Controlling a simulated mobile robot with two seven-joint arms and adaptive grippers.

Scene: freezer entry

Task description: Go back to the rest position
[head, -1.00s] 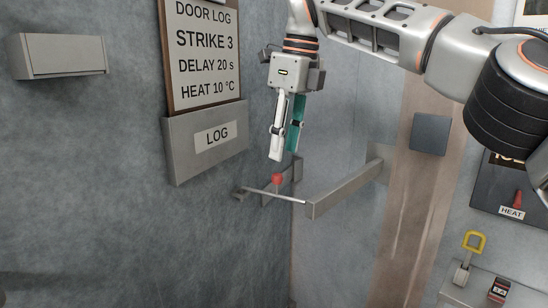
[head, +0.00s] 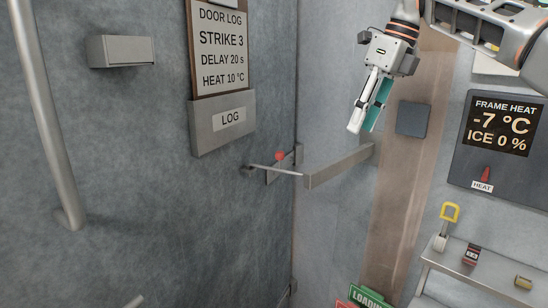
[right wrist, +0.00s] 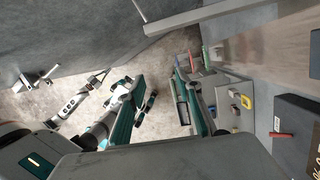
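My right gripper (head: 366,130) hangs in the air at the upper right of the head view, tilted downward. It touches nothing and is above and right of the latch bar. My left gripper is not in the head view. At the left of the right wrist view a pale arm part (right wrist: 70,105), apparently of my left arm, shows; its finger state is unclear.
A vertical handle (head: 45,120) and a log holder (head: 222,122) are on the grey wall. A frame heat panel (head: 500,140) and a shelf with a yellow shackle (head: 450,211) are right.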

